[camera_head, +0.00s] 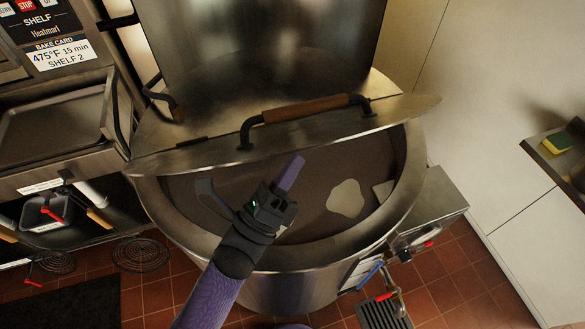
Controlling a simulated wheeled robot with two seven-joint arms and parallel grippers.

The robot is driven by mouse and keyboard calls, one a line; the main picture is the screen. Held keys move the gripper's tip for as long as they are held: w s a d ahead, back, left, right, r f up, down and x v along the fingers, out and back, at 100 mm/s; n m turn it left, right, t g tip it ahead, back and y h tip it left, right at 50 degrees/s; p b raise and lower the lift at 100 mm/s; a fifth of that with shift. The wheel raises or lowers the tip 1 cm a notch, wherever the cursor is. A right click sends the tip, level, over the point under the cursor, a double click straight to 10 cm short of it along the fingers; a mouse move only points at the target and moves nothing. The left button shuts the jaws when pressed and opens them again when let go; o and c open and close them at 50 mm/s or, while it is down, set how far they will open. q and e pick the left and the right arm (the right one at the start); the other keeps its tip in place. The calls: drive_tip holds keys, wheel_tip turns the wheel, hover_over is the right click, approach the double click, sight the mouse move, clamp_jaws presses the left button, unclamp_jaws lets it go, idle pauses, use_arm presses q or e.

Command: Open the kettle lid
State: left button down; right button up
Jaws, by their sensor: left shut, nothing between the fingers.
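The large steel kettle (190,235) stands in the middle of the head view, with dark brown liquid and a pale patch (345,199) inside. Its hinged lid (200,153) is partly raised, so the front half of the opening shows. A wooden-topped handle (305,109) on black brackets runs along the lid near its front edge. My left gripper (292,172) is over the opening, just below the lid's front edge in the picture. Its fingers are shut and empty. I cannot tell whether the fingertips touch the lid. My right gripper is not in view.
An oven with a tray (55,130) and labels is at the left. A steel shelf with a yellow-green sponge (557,142) is at the right. A tap and hose fittings (392,285) are at the kettle's front right. Red floor tiles (455,270) show below.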

use_arm(q)
drive_tip(key=w+a+r+n+y+p, duration=0.4)
drive_tip(key=w+r+n+y+p, duration=0.15)
drive_tip(key=w+r+p, duration=0.55)
drive_tip(key=w+a+r+n+g+y+b, duration=0.1)
drive_tip(key=w+a+r+n, duration=0.1)
drive_tip(key=w, duration=0.6)
drive_tip(key=w+a+r+n+g+y+b, duration=0.1)
drive_tip(key=w+a+r+n+b, duration=0.1)
drive_tip(key=w, duration=0.7)
wheel_tip(320, 180, up, 2)
drive_tip(key=shift+w+a+r+n, duration=0.1)
drive_tip(key=shift+w+a+n, duration=0.15)
drive_tip(key=shift+a+n, duration=0.35)
